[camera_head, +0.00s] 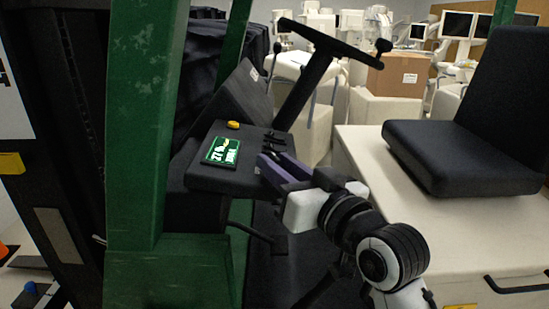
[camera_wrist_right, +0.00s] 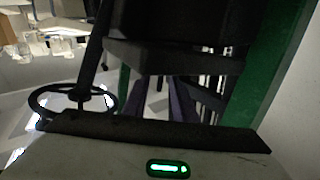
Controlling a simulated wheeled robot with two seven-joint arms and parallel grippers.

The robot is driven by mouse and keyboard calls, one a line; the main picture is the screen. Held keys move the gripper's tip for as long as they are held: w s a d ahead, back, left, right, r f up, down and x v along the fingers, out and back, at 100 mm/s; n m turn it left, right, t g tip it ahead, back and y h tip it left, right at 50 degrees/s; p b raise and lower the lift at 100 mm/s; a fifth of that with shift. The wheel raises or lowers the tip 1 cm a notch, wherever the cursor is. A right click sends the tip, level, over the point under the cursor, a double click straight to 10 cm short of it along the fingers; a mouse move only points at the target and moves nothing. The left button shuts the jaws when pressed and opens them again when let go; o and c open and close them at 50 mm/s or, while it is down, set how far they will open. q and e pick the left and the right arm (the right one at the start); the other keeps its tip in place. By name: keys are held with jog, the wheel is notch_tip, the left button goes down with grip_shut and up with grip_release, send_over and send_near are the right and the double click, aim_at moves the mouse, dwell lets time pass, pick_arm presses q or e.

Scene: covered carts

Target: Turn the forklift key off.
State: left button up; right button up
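The forklift's dark console (camera_head: 213,181) carries a lit green display (camera_head: 222,151), a yellow button (camera_head: 233,125) and small black levers (camera_head: 274,138). I cannot make out the key in either view; it may be hidden by my gripper or too small. My right gripper (camera_head: 270,164), with purple fingers, is at the right edge of the console, beside the display and just in front of the levers. My left gripper is not in view.
The steering wheel (camera_head: 334,40) rises behind the console and shows at left in the wrist view (camera_wrist_right: 73,101). A green post (camera_head: 145,120) stands left of the console. A black seat (camera_head: 450,150) on a pale base is at right. Boxes and machines fill the background.

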jog(key=shift+w+a, duration=0.35)
jog(key=shift+w, duration=0.35)
grip_shut()
pick_arm(q)
jog(key=shift+w+r, duration=0.35)
jog(key=shift+w, duration=0.15)
